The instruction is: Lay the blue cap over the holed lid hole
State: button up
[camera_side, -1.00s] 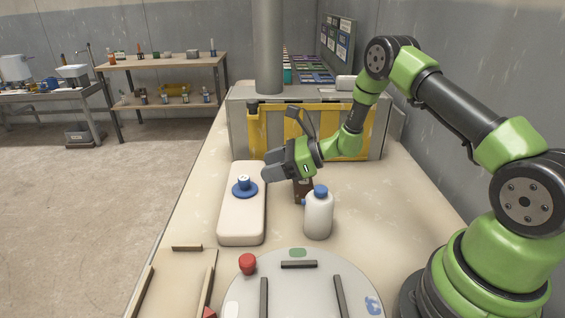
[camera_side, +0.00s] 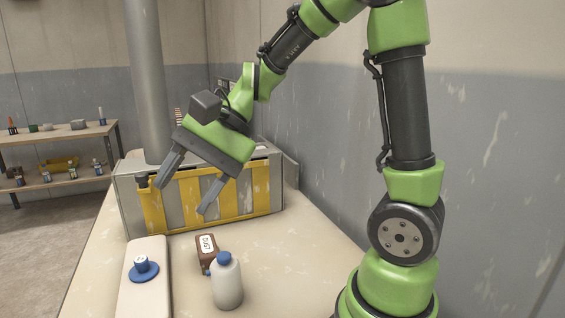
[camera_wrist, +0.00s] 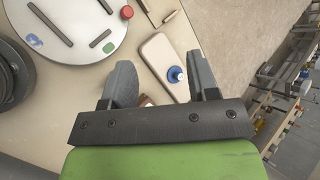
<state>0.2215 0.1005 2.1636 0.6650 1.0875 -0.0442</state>
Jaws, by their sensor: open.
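A blue disc-shaped cap (camera_side: 143,271) with a white knob lies on a long cream block (camera_side: 134,303); it also shows in the wrist view (camera_wrist: 177,75) near the right finger. My gripper (camera_side: 182,198) is open and empty, raised above the bench in front of the grey and yellow box. In the wrist view its two fingers (camera_wrist: 160,62) are spread wide, with the cream block (camera_wrist: 160,52) seen between them. I cannot make out a lid with a hole; any hole under the blue cap is hidden.
A grey box with yellow panels (camera_side: 215,190) stands behind. The wrist view shows a round turntable (camera_wrist: 70,52) with bars and a red piece (camera_wrist: 127,12).

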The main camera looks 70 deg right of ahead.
jog(key=s+d+r+n+t+h, duration=0.1)
jog(key=s+r+n+h, duration=0.1)
jog(key=s+n, duration=0.2)
jog(key=s+d+r+n+t+h, duration=0.1)
jog(key=s+r+n+t+h, duration=0.1)
jog(key=s, duration=0.6)
jog(key=n+h, duration=0.1)
jog(key=n, duration=0.1)
jog(key=shift+s+d+n+h, duration=0.2)
jog(key=shift+d+n+h, duration=0.05)
jog(key=shift+n+h, duration=0.05)
